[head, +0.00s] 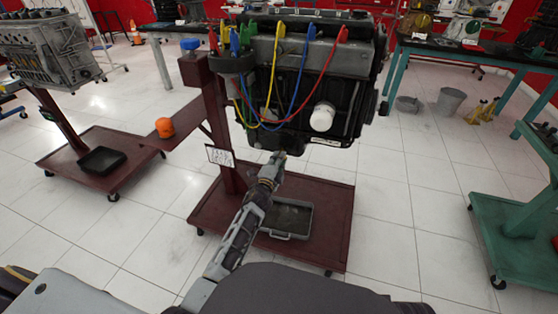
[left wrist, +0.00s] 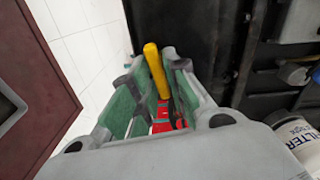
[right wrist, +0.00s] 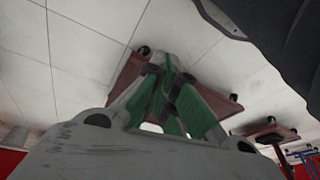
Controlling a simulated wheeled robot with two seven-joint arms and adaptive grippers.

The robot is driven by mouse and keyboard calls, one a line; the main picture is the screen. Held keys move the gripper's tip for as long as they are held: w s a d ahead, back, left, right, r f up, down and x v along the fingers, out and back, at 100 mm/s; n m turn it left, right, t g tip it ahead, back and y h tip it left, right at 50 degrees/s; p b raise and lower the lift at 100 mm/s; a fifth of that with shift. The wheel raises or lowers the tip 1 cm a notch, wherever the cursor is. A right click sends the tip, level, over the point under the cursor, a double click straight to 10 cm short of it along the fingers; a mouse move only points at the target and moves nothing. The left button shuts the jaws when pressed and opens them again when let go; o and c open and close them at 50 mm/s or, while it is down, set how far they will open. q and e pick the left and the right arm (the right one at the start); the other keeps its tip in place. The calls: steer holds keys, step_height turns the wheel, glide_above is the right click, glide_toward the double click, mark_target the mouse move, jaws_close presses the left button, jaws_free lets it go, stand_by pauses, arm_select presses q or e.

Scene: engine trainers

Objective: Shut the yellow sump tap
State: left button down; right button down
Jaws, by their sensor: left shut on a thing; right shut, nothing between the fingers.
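The yellow tap handle (left wrist: 155,70) is between the fingers of my left gripper (left wrist: 158,85) in the left wrist view. Its lever runs up and slightly left there, with a red part (left wrist: 163,122) behind it between the fingers. My left gripper also shows in the head view (head: 278,160), just under the black engine (head: 318,85); it hides the tap there. It is shut on the handle. My right gripper (right wrist: 170,78) is shut and empty over the floor in the right wrist view.
The engine hangs on a dark red stand (head: 322,205) with a grey drip tray (head: 287,220) on its base. A white oil filter (head: 322,117) sits on the engine's side, right of the left gripper. Coloured cables loop across the engine front.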

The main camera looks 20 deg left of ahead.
arm_select(q)
steer(key=shift+f+m, duration=0.1)
steer(key=shift+m, duration=1)
arm_select(e)
steer(key=shift+r, duration=0.3)
steer(key=shift+a+r, duration=0.1)
steer(key=shift+r, duration=0.1)
arm_select(q)
steer(key=c, duration=1.7)
jaws_free()
steer(key=shift+o, duration=0.9)
arm_select(e)
steer(key=shift+f, duration=0.25)
steer(key=shift+w+r, duration=0.1)
steer(key=shift+r, duration=0.05)
arm_select(q)
steer(key=shift+s, duration=0.1)
steer(key=s, duration=1.1)
steer(key=shift+s+a, duration=0.2)
steer(key=shift+s, duration=0.2)
